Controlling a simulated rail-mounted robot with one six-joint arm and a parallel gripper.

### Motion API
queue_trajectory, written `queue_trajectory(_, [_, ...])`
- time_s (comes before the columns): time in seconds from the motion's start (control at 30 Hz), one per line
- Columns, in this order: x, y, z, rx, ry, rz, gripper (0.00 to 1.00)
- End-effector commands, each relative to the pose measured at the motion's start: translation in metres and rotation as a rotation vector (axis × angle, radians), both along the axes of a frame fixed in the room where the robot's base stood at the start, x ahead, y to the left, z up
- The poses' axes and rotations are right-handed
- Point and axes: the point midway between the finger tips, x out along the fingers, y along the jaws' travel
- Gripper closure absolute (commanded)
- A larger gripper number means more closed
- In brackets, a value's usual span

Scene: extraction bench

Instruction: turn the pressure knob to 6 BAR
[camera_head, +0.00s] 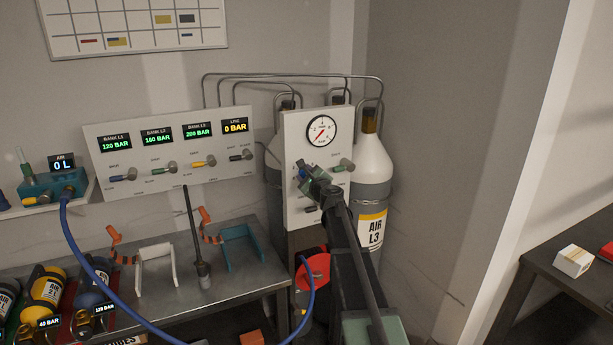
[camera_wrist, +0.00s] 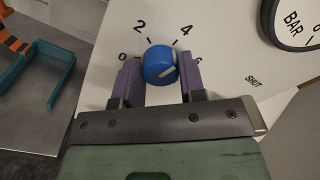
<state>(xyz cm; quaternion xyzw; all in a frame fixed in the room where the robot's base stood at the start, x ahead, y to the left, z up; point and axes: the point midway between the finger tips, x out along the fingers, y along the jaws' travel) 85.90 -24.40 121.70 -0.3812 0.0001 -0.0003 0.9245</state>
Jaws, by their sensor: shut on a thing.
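The blue pressure knob (camera_wrist: 158,62) sits on the white panel (camera_wrist: 105,50), inside a printed scale with 0, 2 and 4 readable. A further mark at the right is mostly hidden behind a finger. A pale line on the knob's face slants toward the lower left and upper right; I cannot tell its exact setting. My gripper (camera_wrist: 161,78) is shut on the knob, with one purple finger at each side. In the head view my gripper (camera_head: 314,183) covers most of the knob. The round gauge (camera_head: 321,131) above has a red needle slanting toward the lower left.
A green-handled valve (camera_head: 343,166) is close right of my gripper. The bank panel (camera_head: 140,140) at left has a LINE display (camera_head: 235,126) reading 0 BAR. The AIR L3 cylinder (camera_head: 372,170) stands behind at right. A blue hose (camera_head: 90,265) crosses the bench front.

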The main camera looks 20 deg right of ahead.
Motion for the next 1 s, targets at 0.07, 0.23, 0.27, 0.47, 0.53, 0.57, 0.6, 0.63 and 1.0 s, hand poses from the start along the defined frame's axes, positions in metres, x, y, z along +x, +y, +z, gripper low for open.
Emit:
queue_trajectory(0.07, [-0.0011, 0.0, -0.0004, 0.069, 0.0, 0.0, 0.86])
queue_trajectory(0.23, [-0.0012, -0.0004, -0.0002, 0.231, 0.0, 0.0, 0.86])
queue_trajectory(0.27, [-0.0012, -0.0004, -0.0002, 0.259, 0.0, 0.0, 0.86])
queue_trajectory(0.47, [-0.0013, -0.0008, -0.0001, 0.447, 0.0, 0.0, 0.86])
queue_trajectory(0.53, [-0.0013, -0.0009, -0.0001, 0.51, 0.0, 0.001, 0.86])
queue_trajectory(0.57, [-0.0013, -0.0011, -0.0001, 0.535, 0.0, 0.001, 0.86])
queue_trajectory(0.6, [-0.0013, -0.0011, 0.0, 0.568, 0.0, 0.001, 0.86])
queue_trajectory(0.63, [-0.0013, -0.0012, -0.0001, 0.592, 0.0, 0.001, 0.86])
queue_trajectory(1.0, [-0.0013, -0.0017, 0.0, 0.799, 0.0, 0.001, 0.86])
